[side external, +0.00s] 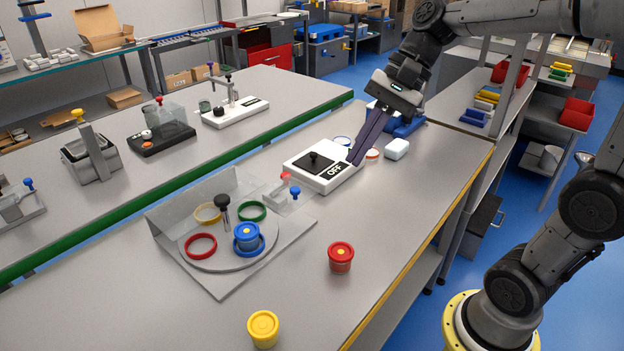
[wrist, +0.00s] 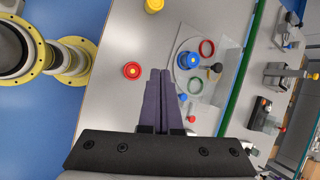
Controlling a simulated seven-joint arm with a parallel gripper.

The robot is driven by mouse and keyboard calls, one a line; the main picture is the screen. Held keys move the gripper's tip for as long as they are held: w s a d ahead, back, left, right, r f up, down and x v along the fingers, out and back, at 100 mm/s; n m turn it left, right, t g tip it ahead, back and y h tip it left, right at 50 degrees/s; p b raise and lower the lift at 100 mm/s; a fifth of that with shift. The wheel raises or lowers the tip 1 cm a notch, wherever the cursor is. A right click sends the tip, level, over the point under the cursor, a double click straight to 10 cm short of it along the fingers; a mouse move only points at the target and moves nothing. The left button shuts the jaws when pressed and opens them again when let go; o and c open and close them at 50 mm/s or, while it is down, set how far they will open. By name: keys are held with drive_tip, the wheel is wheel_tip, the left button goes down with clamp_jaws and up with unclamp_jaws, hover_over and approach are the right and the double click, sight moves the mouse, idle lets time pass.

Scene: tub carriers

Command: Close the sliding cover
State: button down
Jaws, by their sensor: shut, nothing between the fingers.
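A white box (side external: 322,172) has a dark top plate with a black knob (side external: 314,157) and a panel reading OFF (side external: 335,169). To its left, a clear plate (side external: 292,199) with small red and blue knobs lies on a grey fixture (side external: 222,283); the clear plate also shows in the wrist view (wrist: 221,62). I cannot tell for certain which part is the sliding cover. My gripper (side external: 354,161) is shut and empty, its dark purple fingers pointing down at the right end of the white box. Whether they touch it is unclear. The fingers also show in the wrist view (wrist: 160,73).
The fixture's round disc carries red (side external: 201,246), yellow (side external: 207,213) and green (side external: 252,211) rings and a blue tub (side external: 247,234). Red (side external: 341,257) and yellow (side external: 263,328) tubs stand in front. A white block (side external: 396,149) sits right of my fingers. The near bench is clear between them.

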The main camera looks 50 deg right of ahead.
sight(299, 194)
drive_tip(key=w+d+f+m+y, duration=0.2)
drive_tip(key=w+d+f+m, duration=0.25)
drive_tip(key=d, duration=0.35)
drive_tip(key=w+d+f+m+y, duration=0.1)
drive_tip(key=w+d+f+m, duration=0.4)
drive_tip(key=d, duration=0.3)
drive_tip(key=shift+n+t, duration=0.4)
drive_tip(key=shift+n, duration=0.35)
drive_tip(key=x, duration=1)
drive_tip(key=shift+w, duration=0.4)
drive_tip(key=a, duration=0.1)
drive_tip(key=w+a, duration=0.1)
drive_tip(key=a, duration=0.1)
drive_tip(key=shift+w, duration=0.15)
drive_tip(key=shift+w+a, duration=0.2)
drive_tip(key=shift+a, duration=0.2)
drive_tip(key=a, duration=1.3)
drive_tip(key=shift+a, duration=0.2)
drive_tip(key=shift+r, duration=0.1)
